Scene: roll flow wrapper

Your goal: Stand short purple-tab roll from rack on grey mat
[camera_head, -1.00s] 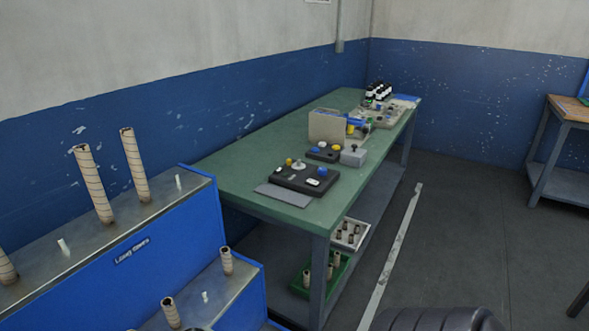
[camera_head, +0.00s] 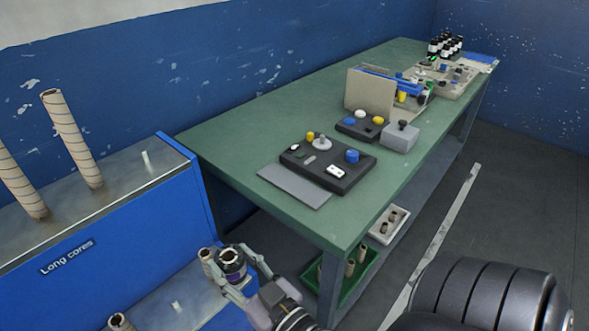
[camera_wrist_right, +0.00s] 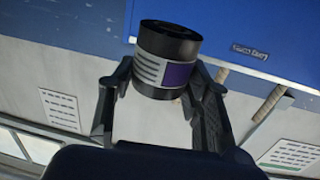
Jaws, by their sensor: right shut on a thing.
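My right gripper (camera_head: 240,272) is low in the head view, over the lower shelf of the blue rack (camera_head: 130,225). It is shut on a short dark roll (camera_head: 232,256) with an open top. In the right wrist view the roll (camera_wrist_right: 168,48) is black with a grey-striped band and a purple tab, held between the two fingers. The grey mat (camera_head: 294,187) lies bare and flat on the near end of the green table, to the right of and beyond the gripper. My left gripper is not in view.
A black control box (camera_head: 325,165) sits just behind the mat. A short tan core (camera_head: 206,260) stands close left of the held roll. Tall cores (camera_head: 72,140) stand on the rack's top. A green tray (camera_head: 350,280) sits under the table edge.

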